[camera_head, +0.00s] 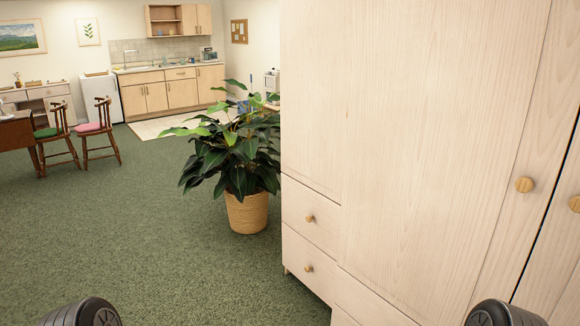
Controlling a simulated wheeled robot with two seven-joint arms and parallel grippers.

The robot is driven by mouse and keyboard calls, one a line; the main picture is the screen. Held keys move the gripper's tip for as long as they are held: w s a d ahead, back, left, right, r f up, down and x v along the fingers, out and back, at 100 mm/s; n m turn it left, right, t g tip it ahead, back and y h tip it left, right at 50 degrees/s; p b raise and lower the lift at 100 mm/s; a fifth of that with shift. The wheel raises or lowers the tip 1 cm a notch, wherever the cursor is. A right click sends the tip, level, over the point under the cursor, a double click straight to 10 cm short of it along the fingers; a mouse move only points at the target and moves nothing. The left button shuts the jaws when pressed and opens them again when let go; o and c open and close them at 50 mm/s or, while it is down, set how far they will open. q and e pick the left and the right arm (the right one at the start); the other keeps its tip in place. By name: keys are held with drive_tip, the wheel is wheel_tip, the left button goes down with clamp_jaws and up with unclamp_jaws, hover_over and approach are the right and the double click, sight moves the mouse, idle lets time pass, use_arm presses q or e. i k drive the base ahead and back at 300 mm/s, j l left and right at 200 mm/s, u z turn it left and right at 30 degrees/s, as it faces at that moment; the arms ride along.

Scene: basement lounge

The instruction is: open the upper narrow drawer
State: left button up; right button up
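A tall pale wooden wardrobe (420,150) fills the right side of the view. The upper narrow drawer (297,207) is at its lower left, with a small round wooden knob (310,219). It looks shut, with its front flush. The lower narrow drawer (325,282) sits right under it, also shut, with its own round knob (308,268). Neither of my grippers is in view. Only black rounded parts of my arms show at the bottom left and bottom right edges, well apart from the drawer.
A potted plant (247,212) in a woven basket stands on the green carpet (150,245) just left of the drawers. Wardrobe doors with round knobs (524,184) are at right. Chairs (97,130) and a kitchenette (170,92) are far back. Carpet at front left is clear.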

sight(315, 216)
drive_tip(key=i+j+z, duration=0.25)
drive_tip(key=i, duration=0.3)
drive_tip(key=i+j+z, duration=0.25)
drive_tip(key=i, duration=0.25)
drive_tip(key=i+j+z, duration=0.8)
drive_tip(key=j+z, duration=0.15)
drive_tip(key=i+j+z, duration=0.2)
drive_tip(key=j+z, duration=0.15)
drive_tip(key=j, duration=0.15)
